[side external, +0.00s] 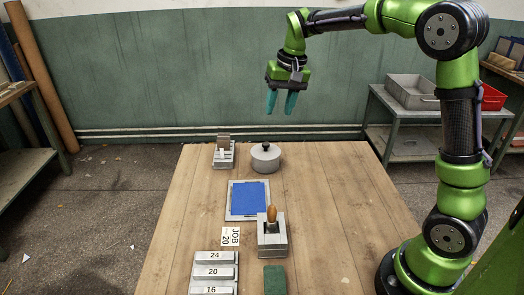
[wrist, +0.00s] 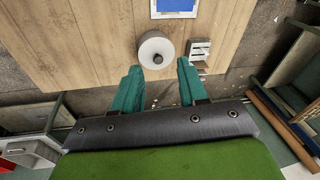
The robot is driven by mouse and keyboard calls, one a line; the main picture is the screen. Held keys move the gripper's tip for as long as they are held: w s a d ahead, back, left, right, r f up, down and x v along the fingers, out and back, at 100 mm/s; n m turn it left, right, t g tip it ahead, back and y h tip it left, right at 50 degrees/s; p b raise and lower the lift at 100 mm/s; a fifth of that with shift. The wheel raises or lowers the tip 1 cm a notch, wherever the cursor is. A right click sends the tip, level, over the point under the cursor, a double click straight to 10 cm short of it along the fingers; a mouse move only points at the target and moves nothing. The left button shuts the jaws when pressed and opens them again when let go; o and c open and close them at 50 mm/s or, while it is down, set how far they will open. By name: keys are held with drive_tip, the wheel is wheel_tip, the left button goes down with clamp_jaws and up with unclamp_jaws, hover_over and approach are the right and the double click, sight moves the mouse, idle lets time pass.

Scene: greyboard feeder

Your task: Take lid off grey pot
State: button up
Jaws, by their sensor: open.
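The grey pot (side external: 265,162) stands upright near the far edge of the wooden table. Its lid (side external: 265,149) with a dark knob is on top. In the wrist view the pot (wrist: 155,52) shows from above as a pale round shape, with the lid's dark knob (wrist: 157,58) near its middle. My gripper (side external: 281,112) has teal fingers and is open and empty, high above the far end of the table. In the wrist view my gripper (wrist: 155,72) has its two fingers spread, with the pot showing just beyond and between their tips.
A grey holder (side external: 223,155) stands close left of the pot. Nearer are a blue sheet in a tray (side external: 231,215), a grey box with a wooden-handled tool (side external: 272,240), a JOB 20 card (side external: 230,237), numbered grey blocks (side external: 213,272) and a green block (side external: 275,280). The table's right side is clear.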

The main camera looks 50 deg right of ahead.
drive_tip(key=m+g+h, duration=0.1)
drive_tip(key=m+g, duration=0.1)
hover_over(266, 143)
wheel_tip(266, 143, down, 3)
drive_tip(key=shift+r, duration=1.1)
drive_tip(key=f, duration=1)
drive_tip(key=shift+w+a+f, duration=0.1)
drive_tip(key=shift+a+f, duration=0.15)
drive_tip(key=shift+a, duration=0.1)
drive_tip(key=shift+d+f, duration=0.15)
drive_tip(key=shift+f, duration=1.3)
drive_tip(key=shift+d+f, duration=0.15)
drive_tip(key=shift+f, duration=1.3)
clamp_jaws()
